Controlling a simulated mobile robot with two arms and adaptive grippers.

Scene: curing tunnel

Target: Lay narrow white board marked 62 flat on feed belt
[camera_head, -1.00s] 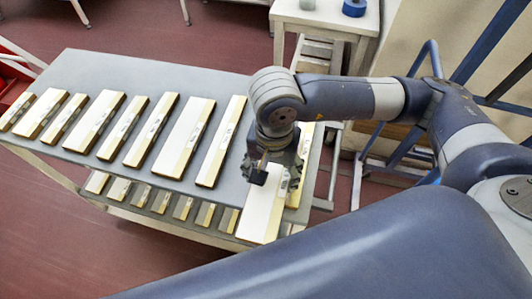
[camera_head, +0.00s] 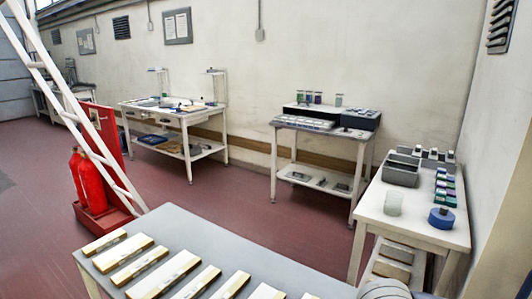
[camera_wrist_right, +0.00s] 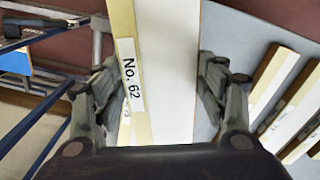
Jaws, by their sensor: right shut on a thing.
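The white board marked No. 62 (camera_wrist_right: 168,50) is between the fingers of my right gripper (camera_wrist_right: 155,72) in the right wrist view. My right gripper is shut on it, one finger on each side. The board has a cream strip along its left edge with the label facing the camera. Its far end runs out of the top of the picture. The right gripper does not show in the head view, and my left gripper is in no view. I see no feed belt in these frames.
A grey table (camera_head: 190,222) bears a row of similar boards (camera_head: 165,275). A white side table (camera_head: 402,225) with a blue tape roll (camera_head: 441,218) stands at right. Further white workbenches stand along the wall. Red cylinders (camera_head: 92,183) stand at left; the red floor between is open.

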